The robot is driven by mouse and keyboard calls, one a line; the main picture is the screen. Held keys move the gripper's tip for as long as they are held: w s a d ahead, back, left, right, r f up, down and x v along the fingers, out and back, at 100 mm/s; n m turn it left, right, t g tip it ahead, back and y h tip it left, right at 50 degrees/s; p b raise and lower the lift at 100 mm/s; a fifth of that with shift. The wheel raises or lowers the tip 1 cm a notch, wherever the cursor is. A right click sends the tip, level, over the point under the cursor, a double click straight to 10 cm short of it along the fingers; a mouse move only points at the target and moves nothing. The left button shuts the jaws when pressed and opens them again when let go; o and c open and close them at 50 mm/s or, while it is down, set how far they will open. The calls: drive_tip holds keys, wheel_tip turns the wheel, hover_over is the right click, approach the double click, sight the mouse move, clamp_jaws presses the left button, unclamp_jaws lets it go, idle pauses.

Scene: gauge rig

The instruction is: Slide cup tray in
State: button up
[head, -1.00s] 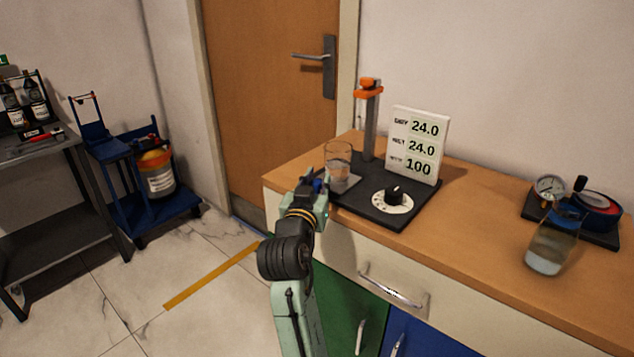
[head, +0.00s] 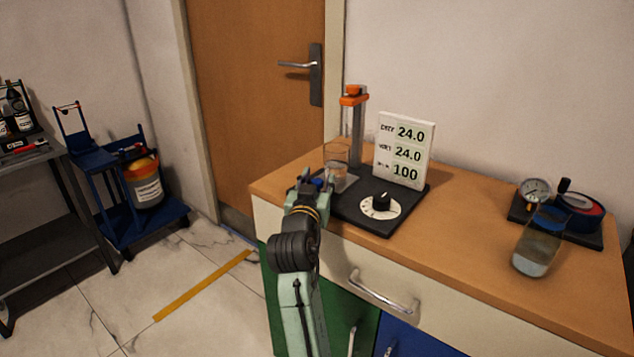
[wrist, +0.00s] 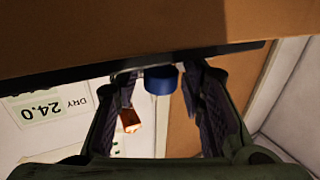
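The gauge rig has a black base (head: 375,222) on the counter, with an orange-topped post, a display and a dial. A clear cup (head: 336,158) stands upright on a pale tray (head: 345,185) at the base's left side, in front of the post. A blue knob (head: 317,184) sits at the tray's outer side; the wrist view shows it (wrist: 160,80) too. My gripper (head: 311,179) is at the knob. In the wrist view its fingers (wrist: 160,88) stand apart on either side of the knob, with gaps visible. Contact with the knob is unclear.
The display (head: 404,150) reads 24.0, 24.0 and 100. The post (head: 357,137) rises behind the cup. A jar (head: 537,247) and a gauge device (head: 575,210) stand farther right on the counter (head: 460,245). The counter between rig and jar is clear.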

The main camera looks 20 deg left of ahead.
drive_tip(key=shift+o, duration=0.2)
drive_tip(key=s+d, duration=0.1)
drive_tip(key=s, duration=1.1)
drive_tip(key=shift+d, duration=0.2)
